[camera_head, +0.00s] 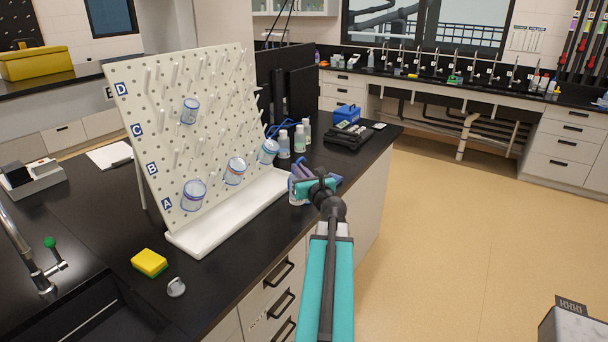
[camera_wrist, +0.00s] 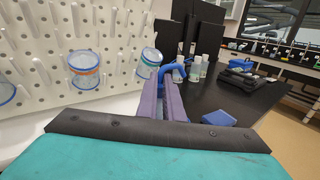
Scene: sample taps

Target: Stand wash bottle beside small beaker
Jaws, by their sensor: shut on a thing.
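My gripper (camera_head: 301,172) has purple fingers, seen end-on in the wrist view (camera_wrist: 172,92), and is shut on a pale see-through thing (camera_head: 295,194), which I take for the wash bottle. Its shape is mostly hidden by the fingers and wrist. It is over the counter's near right edge, right of the rack's tray; I cannot tell whether it touches the counter. Banded beakers hang on the rack: a blue-banded one (camera_head: 194,194), a red-banded one (camera_head: 235,171) and a greenish one (camera_head: 268,151). I cannot tell which beaker is the small one.
The white pegboard rack (camera_head: 217,117) stands on the black counter (camera_head: 100,225). Several capped bottles (camera_head: 284,144) stand beyond my gripper, with a black tray (camera_head: 349,134) and blue box (camera_head: 347,112) farther back. A yellow sponge (camera_head: 149,262) lies in front. A blue thing (camera_wrist: 218,118) is right of the fingers.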

